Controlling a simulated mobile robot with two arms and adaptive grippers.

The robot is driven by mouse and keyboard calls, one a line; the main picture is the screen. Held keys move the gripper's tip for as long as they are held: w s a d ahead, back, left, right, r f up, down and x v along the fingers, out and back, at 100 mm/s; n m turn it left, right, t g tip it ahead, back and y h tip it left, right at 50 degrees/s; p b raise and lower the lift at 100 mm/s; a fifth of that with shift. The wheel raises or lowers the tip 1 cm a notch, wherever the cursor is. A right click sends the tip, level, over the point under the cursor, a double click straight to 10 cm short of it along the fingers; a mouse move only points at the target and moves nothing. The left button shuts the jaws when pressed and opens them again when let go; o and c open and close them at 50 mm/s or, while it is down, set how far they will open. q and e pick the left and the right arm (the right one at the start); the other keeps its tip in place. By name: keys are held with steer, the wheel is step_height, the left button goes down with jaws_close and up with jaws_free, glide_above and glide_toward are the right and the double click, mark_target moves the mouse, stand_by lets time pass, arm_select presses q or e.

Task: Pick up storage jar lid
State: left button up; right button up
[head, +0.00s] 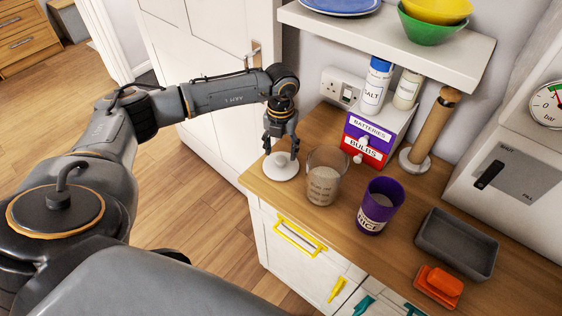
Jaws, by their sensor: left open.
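A white round lid with a raised knob (281,172) lies on the wooden worktop (345,228) near its left end. My left gripper (281,152) points down right over it, with its open fingers at either side of the knob. I cannot tell whether the fingers touch the lid. My right gripper is out of view.
A clear labelled container (323,182) stands close right of the lid.

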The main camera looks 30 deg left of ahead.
mark_target(281, 163)
arm_select(q)
steer(key=shift+f, duration=1.4)
steer(key=c, duration=1.1)
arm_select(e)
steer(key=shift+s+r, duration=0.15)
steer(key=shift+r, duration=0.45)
arm_select(q)
steer(key=shift+r, duration=0.1)
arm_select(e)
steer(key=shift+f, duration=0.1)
